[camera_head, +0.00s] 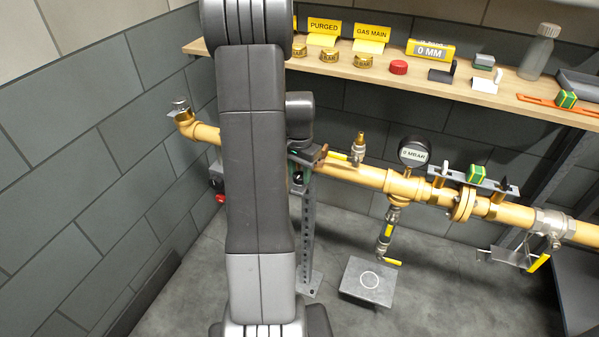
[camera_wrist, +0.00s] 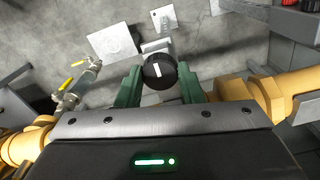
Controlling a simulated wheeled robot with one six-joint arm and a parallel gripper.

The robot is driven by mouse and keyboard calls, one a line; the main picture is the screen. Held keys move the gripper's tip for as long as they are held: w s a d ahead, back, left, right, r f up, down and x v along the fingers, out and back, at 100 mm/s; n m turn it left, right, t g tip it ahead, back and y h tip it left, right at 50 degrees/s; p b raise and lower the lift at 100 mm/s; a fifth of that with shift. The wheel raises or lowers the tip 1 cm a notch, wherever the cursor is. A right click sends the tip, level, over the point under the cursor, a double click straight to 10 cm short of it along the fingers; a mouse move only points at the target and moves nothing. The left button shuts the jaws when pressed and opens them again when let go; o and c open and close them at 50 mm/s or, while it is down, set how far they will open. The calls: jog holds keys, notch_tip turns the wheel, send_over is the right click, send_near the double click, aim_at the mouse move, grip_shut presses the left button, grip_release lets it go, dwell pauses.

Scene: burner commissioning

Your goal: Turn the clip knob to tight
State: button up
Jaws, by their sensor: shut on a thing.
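The clip knob is a round black knob (camera_wrist: 160,72) with a white pointer line that runs nearly up and down in the wrist view, leaning slightly. My gripper (camera_wrist: 159,76) has its green fingers on either side of the knob and is shut on it. In the head view my gripper (camera_head: 300,172) is at the top of a grey perforated post (camera_head: 308,232), beside the yellow pipe (camera_head: 340,170). My arm hides part of the pipe there, and the knob's pointer cannot be read in that view. No tight mark is legible.
A pressure gauge (camera_head: 413,151), a brass fitting (camera_head: 359,150) and a yellow-handled valve (camera_head: 386,240) are on the pipe to the right. A grey box (camera_head: 371,281) is on the floor. A wooden shelf (camera_head: 440,88) with signs and caps runs above.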

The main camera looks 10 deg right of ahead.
aim_at(299, 175)
jog(key=shift+m, duration=1.1)
jog(key=o, duration=1)
jog(key=shift+r, duration=0.1)
notch_tip(299, 175, up, 14)
jog(key=shift+p, duration=0.3)
jog(key=shift+f, duration=0.25)
notch_tip(299, 175, down, 14)
jog(key=shift+r+b, duration=0.15)
jog(key=shift+b, duration=0.15)
